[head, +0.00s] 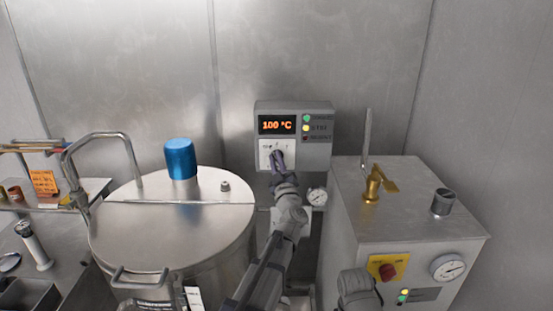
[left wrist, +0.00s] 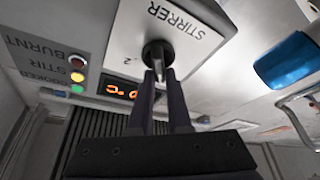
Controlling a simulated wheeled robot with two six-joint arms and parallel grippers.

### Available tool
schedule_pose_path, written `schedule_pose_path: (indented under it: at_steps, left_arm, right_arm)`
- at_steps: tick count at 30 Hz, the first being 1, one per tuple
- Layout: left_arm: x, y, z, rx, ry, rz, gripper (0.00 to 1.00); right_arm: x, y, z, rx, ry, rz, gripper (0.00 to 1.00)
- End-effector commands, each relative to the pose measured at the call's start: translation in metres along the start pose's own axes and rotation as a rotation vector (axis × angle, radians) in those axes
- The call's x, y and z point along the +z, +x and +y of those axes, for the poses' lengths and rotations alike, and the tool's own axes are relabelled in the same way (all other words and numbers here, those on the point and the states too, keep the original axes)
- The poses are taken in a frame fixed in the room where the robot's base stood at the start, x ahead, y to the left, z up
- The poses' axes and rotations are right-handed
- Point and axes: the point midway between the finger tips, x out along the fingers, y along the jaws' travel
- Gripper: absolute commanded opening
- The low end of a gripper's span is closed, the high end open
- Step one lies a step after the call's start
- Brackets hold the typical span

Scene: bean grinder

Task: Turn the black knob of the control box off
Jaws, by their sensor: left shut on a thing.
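The grey control box (head: 318,150) is on the back wall, with a display reading 100 °C. Its white plate (head: 264,146), labelled STIRRER in the left wrist view (left wrist: 200,40), carries the black knob (left wrist: 157,50). My left gripper (head: 278,160) reaches up to the plate and is shut on the knob. In the left wrist view my two dark fingers (left wrist: 161,76) are on either side of the knob's grip. The fingers cover most of the knob in the head view, so its exact setting is hard to read. My right gripper's fingers are not visible.
A steel kettle (head: 165,240) with a blue cap (head: 180,158) stands left of my left arm. A steel machine (head: 400,210) with a brass tap (head: 375,184), red knob (head: 388,271) and gauge stands on the right. Lamps (head: 306,128) are beside the display.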

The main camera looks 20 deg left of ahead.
Motion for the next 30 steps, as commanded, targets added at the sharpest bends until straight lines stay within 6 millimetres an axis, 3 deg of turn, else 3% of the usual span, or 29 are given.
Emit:
schedule_pose_path:
  at_steps: [12,29,30]
  left_arm:
    - [-0.0007,0.0007,-0.0012,-0.071,-0.170,0.003,0.00]
    - [-0.0001,0.0003,-0.0023,-0.082,-0.199,0.003,0.00]
    - [-0.0001,0.0003,-0.0023,-0.082,-0.199,0.003,0.18]
  right_arm:
    - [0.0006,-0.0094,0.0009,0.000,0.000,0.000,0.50]
    - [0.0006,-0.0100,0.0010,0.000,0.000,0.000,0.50]
    - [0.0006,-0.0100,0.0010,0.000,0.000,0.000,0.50]
